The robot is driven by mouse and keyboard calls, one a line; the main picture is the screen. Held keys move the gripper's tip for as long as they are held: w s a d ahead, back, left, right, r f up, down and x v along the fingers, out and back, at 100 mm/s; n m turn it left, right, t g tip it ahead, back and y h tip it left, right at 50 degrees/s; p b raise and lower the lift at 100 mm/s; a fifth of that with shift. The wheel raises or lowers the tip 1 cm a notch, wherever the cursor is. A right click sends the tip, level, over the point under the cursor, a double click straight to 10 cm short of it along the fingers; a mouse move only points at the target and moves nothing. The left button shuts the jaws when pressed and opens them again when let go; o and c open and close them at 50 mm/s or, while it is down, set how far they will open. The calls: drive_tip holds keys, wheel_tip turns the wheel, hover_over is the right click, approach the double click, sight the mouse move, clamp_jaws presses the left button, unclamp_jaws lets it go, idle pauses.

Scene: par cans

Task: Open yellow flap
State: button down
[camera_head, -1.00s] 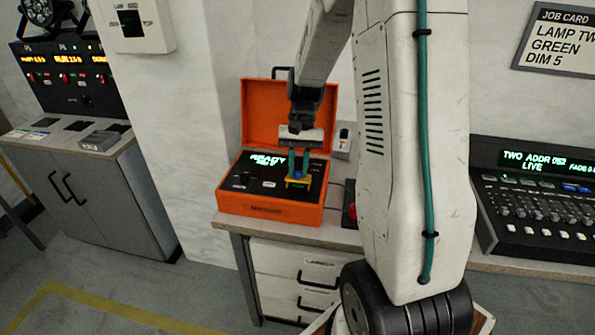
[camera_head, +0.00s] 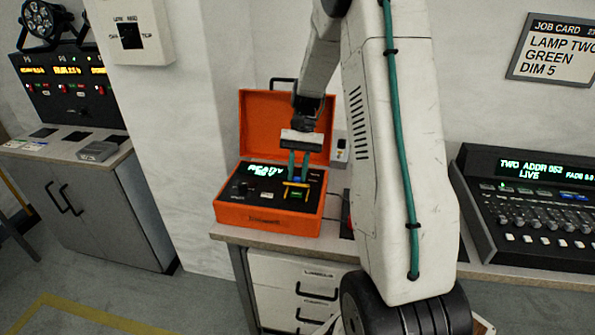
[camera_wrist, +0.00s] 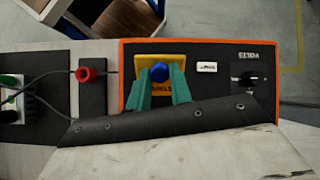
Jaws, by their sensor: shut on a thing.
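The yellow flap (camera_head: 297,184) is on the panel of an open orange case (camera_head: 262,216) on the bench. In the wrist view the yellow flap (camera_wrist: 180,62) carries a round blue knob (camera_wrist: 159,71), and lettering shows on it below the knob. My gripper (camera_head: 299,176), with two green fingers, reaches down to the flap. In the wrist view my gripper (camera_wrist: 160,78) has its fingertips on either side of the blue knob, shut on it. How far the flap is tilted I cannot tell.
The orange lid (camera_head: 285,120) stands up behind my gripper. A lit display (camera_head: 267,170) and a black knob (camera_wrist: 249,78) share the panel. A red post (camera_wrist: 87,74) with dark cables lies beside the case. A console (camera_head: 530,205) stands at the right.

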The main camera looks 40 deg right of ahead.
drive_tip(key=c, duration=1.3)
unclamp_jaws()
drive_tip(key=shift+o, duration=0.2)
drive_tip(key=v, duration=0.7)
drive_tip(key=shift+w+r, duration=0.2)
drive_tip(key=shift+r, duration=0.1)
drive_tip(key=shift+d, duration=0.15)
drive_tip(key=shift+c, duration=0.5)
